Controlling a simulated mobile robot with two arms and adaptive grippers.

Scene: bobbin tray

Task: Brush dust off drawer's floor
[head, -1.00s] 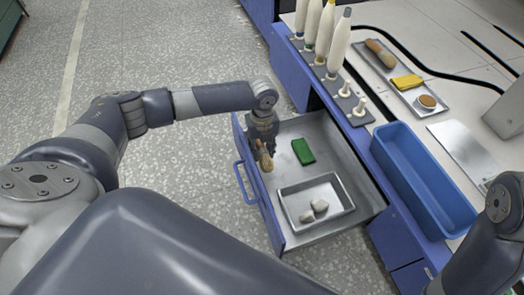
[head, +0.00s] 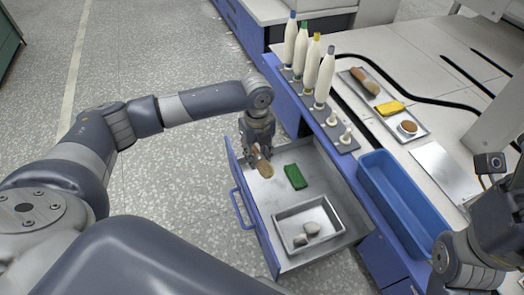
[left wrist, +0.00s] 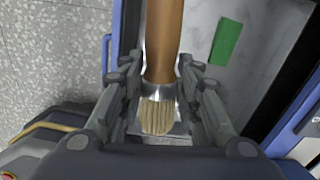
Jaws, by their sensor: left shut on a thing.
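My left gripper (head: 259,153) is shut on a brush (head: 264,168) over the far left part of the open drawer (head: 262,203). In the left wrist view the brush's brown wooden handle (left wrist: 164,42) runs up between the fingers. Its metal collar and pale bristles (left wrist: 157,116) sit nearer the camera. Whether the bristles touch the drawer floor cannot be told. No dust can be made out.
A blue bin (head: 366,172) stands on the counter right of the drawer. Behind it is a rack (head: 341,140) with several white bobbins (head: 325,78). A tray (head: 414,124) with a brown-handled item and a yellow block lies farther back. The drawer's middle floor is bare.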

